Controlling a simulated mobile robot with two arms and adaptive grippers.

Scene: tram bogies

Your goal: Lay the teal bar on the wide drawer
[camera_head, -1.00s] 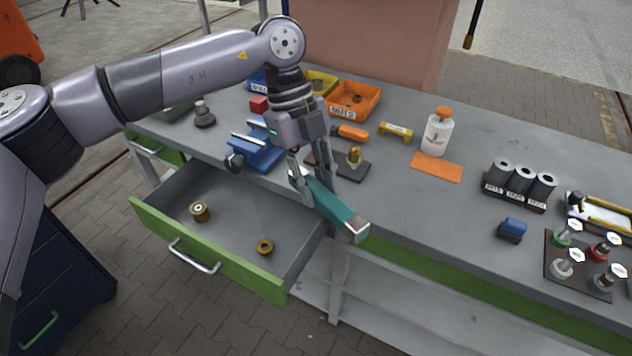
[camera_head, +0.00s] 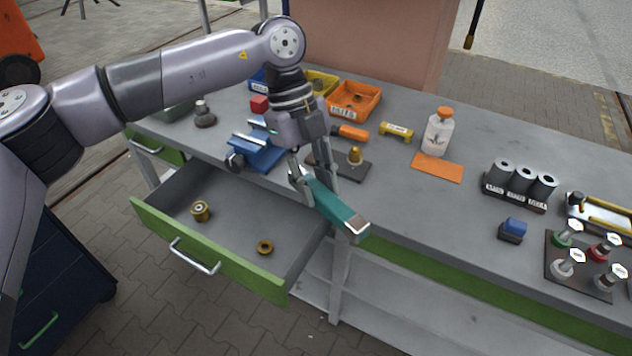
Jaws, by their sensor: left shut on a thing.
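The teal bar (camera_head: 338,209) is a long block with a bare metal end toward the viewer. My left gripper (camera_head: 312,184) is shut on it near its far end and holds it tilted by the bench's front edge, at the right side of the open drawer. The wide drawer (camera_head: 232,232) is pulled out, grey inside with a green front and a metal handle. It holds a brass bushing (camera_head: 200,210) at the left and a brass ring (camera_head: 265,247) near the front. My right gripper is not in view.
On the bench are a blue vise (camera_head: 257,152), a dark plate with a brass piece (camera_head: 354,157), an orange bin (camera_head: 353,99), a white bottle (camera_head: 437,133) and an orange sheet (camera_head: 437,167). The drawer's middle is free. A dark blue cabinet (camera_head: 70,265) stands at the lower left.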

